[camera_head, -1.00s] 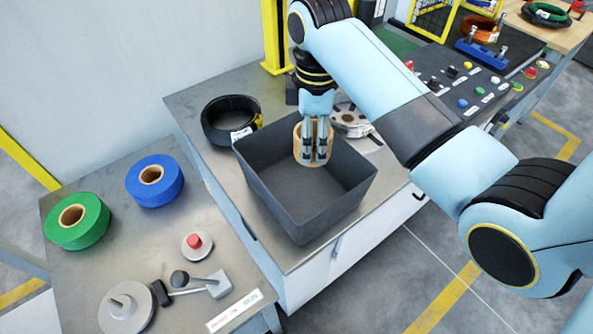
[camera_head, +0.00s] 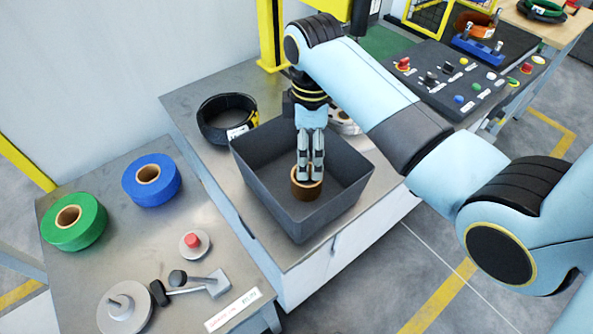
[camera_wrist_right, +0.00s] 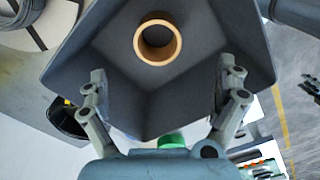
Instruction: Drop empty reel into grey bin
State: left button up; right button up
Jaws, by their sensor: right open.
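The empty reel (camera_head: 304,191), a hollow tan-brown ring, is inside the open grey bin (camera_head: 264,182). My right gripper (camera_head: 310,176) points down into the bin, its fingertips overlapping the reel in the head view. In the right wrist view the gripper (camera_wrist_right: 163,88) is open, its fingers wide apart, and the reel (camera_wrist_right: 177,47) is clear of them against the grey bin wall and floor (camera_wrist_right: 205,35). I cannot tell whether the reel rests on the floor. My left gripper is not in view.
A black coil (camera_head: 228,119) stands behind the bin. A silver-and-white reel (camera_head: 343,121) is partly hidden by my right arm. Green tape (camera_head: 88,232) and blue tape (camera_head: 163,190) lie on the left table (camera_head: 120,250) near a crank device (camera_head: 195,286). A control panel (camera_head: 450,90) is at upper right.

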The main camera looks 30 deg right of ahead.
notch_tip(320, 180, up, 7)
jog(key=shift+r, duration=0.2)
dwell(0.4)
